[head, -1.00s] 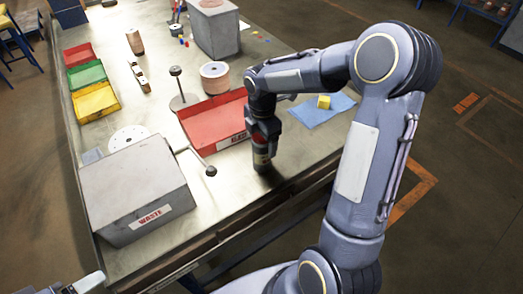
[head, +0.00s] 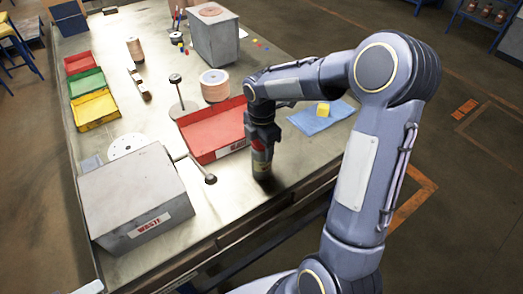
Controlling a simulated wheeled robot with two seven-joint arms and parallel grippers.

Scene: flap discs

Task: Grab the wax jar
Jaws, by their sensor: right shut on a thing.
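The wax jar (head: 261,165) is a small dark cylinder with a red and tan band. It stands upright at the table's front edge area, right of the red tray. My right gripper (head: 262,142) comes down on it from above and is shut on its upper part. The fingers hide the jar's top. The jar's base looks to be at the table surface; I cannot tell if it is slightly lifted. Only a pale piece of my left arm shows at the bottom left corner; its gripper is out of view.
A red tray (head: 213,130) lies left of the jar. A grey waste box (head: 135,200) stands front left, with a ball-ended rod (head: 210,179) near it. Red, green and yellow bins (head: 95,108) line the left edge.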

